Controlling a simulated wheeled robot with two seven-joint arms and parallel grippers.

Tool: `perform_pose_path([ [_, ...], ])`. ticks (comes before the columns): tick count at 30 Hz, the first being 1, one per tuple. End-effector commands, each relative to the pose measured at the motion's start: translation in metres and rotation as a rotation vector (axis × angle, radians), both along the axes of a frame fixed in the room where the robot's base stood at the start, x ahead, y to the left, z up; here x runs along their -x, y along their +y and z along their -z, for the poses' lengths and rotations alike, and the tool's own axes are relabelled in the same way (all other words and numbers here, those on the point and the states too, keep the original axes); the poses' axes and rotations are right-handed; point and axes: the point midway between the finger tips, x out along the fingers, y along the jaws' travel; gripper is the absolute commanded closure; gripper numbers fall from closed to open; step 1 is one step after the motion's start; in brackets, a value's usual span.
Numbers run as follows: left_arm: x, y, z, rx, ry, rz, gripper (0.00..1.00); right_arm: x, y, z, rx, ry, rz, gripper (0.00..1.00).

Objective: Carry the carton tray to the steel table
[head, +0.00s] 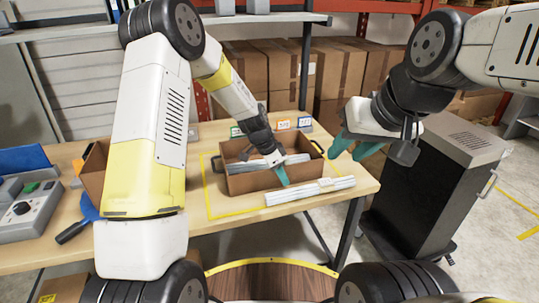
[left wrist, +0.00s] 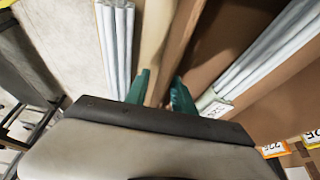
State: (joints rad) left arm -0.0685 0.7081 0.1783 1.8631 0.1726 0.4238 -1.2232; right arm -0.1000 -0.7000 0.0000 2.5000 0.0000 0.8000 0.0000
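The brown carton tray (head: 240,184) sits on the wooden table inside a yellow outline. It has dark handles at its ends and holds pale bundled strips (head: 265,164). My left gripper (head: 277,170) reaches down at its front wall, with one green fingertip outside. In the left wrist view the two fingertips (left wrist: 161,92) stand apart on either side of the wall, and a gap shows; the tips' lower ends are hidden. My right gripper (head: 354,147) is open and empty in the air right of the tray. I cannot clearly make out a steel table.
Another pale bundle (head: 309,191) lies just in front of the tray. Small number cards (head: 283,124) stand behind it. A grey control box (head: 30,208) and a blue-bladed tool (head: 82,214) are at the left. A dark wheeled cabinet (head: 432,180) stands right of the table.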

Motion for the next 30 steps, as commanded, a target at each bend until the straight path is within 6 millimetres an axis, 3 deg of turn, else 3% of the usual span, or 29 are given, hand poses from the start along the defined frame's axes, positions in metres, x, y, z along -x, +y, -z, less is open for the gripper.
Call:
perform_pose_path([
  [3,-0.0001,0.0001,-0.0003,0.0,0.0,0.0,0.7,0.0,0.0,0.0,0.0,0.0,0.0,0.64],
  [8,0.0001,0.0002,-0.0003,0.0,0.0,0.0,0.99,0.0,0.0,0.0,0.0,0.0,0.0,0.64],
  [30,0.0,0.0003,-0.0005,0.0,0.0,0.0,1.0,0.0,0.0,0.0,0.0,0.0,0.0,0.64],
])
